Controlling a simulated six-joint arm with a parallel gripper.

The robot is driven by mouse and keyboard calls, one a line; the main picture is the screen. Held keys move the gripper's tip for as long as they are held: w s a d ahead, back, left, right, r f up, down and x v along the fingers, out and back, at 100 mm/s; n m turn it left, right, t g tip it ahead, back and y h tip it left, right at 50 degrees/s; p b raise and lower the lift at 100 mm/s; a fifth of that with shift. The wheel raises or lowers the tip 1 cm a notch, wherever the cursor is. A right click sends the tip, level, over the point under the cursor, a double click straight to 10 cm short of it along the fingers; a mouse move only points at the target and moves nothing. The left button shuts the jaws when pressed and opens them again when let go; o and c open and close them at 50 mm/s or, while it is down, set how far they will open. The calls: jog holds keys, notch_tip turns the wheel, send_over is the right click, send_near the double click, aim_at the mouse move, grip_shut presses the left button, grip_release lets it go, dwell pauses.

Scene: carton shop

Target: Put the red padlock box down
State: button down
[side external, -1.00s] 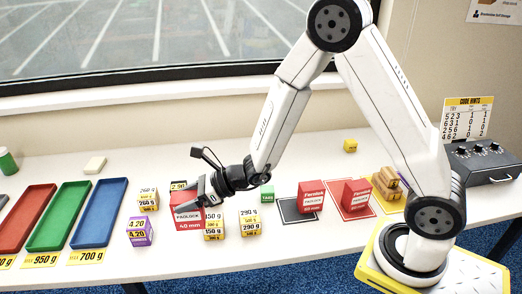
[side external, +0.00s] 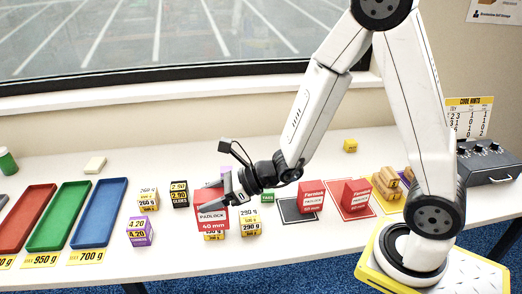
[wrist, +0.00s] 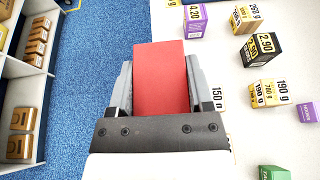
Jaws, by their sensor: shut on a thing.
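The red padlock box (side external: 212,217) is held in my gripper (side external: 228,192), its white label reading PADLOCK 40 mm facing the side camera. It hides most of a yellow-labelled 150 g box (side external: 214,236) standing behind or under it. In the wrist view the red box (wrist: 160,80) fills the space between the two grey fingers of my gripper (wrist: 160,88), which touch its sides. The picture does not show clearly how high the box's underside is above the table.
Small weight-labelled boxes stand close by: a 290 g box (side external: 250,222), a black 2.90 box (side external: 179,194), a 260 g box (side external: 148,199) and a purple 4.20 box (side external: 139,231). Red, green (side external: 66,216) and blue trays lie left. Two red boxes stand on mats right.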

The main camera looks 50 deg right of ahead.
dwell(0.3)
jog(key=shift+w+d, duration=0.15)
jog(key=shift+d, duration=0.4)
jog(key=s+d+m+t+h, duration=0.2)
jog(key=d+m+h, duration=0.2)
jog(key=d, duration=1)
jog(key=s+d+m+t+h, duration=0.1)
jog(key=d+m+h, duration=0.3)
jog(key=d, duration=1)
jog(key=shift+s+d+r+m+t+h, duration=0.15)
jog(key=shift+s+d+m+t+h, duration=0.25)
jog(key=shift+s+h, duration=0.25)
jog(key=shift+w, duration=0.15)
jog(key=w+d+f, duration=0.4)
jog(key=w+f, duration=0.5)
jog(key=w, duration=0.3)
jog(key=shift+w+d+f, duration=0.2)
jog(key=shift+w+d, duration=0.1)
jog(key=shift+d, duration=0.1)
